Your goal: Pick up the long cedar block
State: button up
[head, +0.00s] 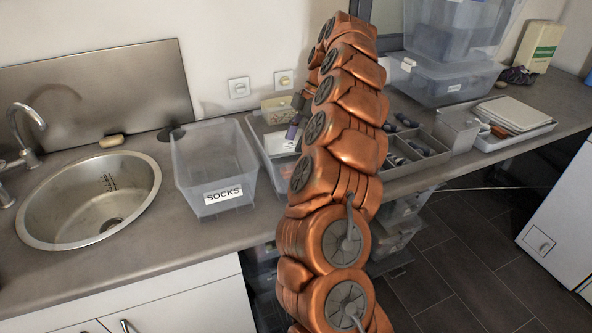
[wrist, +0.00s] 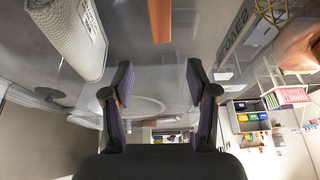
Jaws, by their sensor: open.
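A narrow orange-brown wooden strip, which looks like the long cedar block (wrist: 160,20), reaches down from the top edge of the wrist view. Its far end is cut off by the frame. My gripper (wrist: 158,82) is open and empty, with its two fingers apart. The strip lies beyond the fingertips, roughly in line with the gap between them, and does not touch them. In the head view only a small dark part of my gripper (head: 293,128) shows left of my copper arm. I cannot make out the block there; my arm may hide it.
A clear bin labelled SOCKS (head: 215,168) stands between the round sink (head: 85,205) and my arm. A divided grey tray (head: 420,160) and stacked clear tubs (head: 450,80) are to the right. A pale textured object (wrist: 68,35) is at the wrist view's upper left.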

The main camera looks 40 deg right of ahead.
jog(key=d, duration=0.1)
jog(key=d+f, duration=0.1)
jog(key=d, duration=0.1)
jog(key=shift+s+d+f, duration=0.15)
jog(key=shift+s+f, duration=0.1)
jog(key=shift+p+x, duration=0.3)
jog(key=shift+x, duration=0.95)
jog(key=shift+s+a+f+p, duration=0.1)
jog(key=shift+a+f+p, duration=0.35)
jog(key=shift+f, duration=0.15)
jog(key=shift+s+a+f+p, duration=0.1)
jog(key=shift+a+f+p, duration=0.3)
jog(key=shift+f, duration=0.2)
jog(key=shift+p+x, duration=0.35)
jog(key=shift+x, duration=0.75)
jog(key=shift+w+d+f, duration=0.1)
jog(key=shift+f+b, duration=0.15)
jog(key=shift+b, duration=0.25)
jog(key=shift+c, duration=0.4)
jog(key=c, duration=0.9)
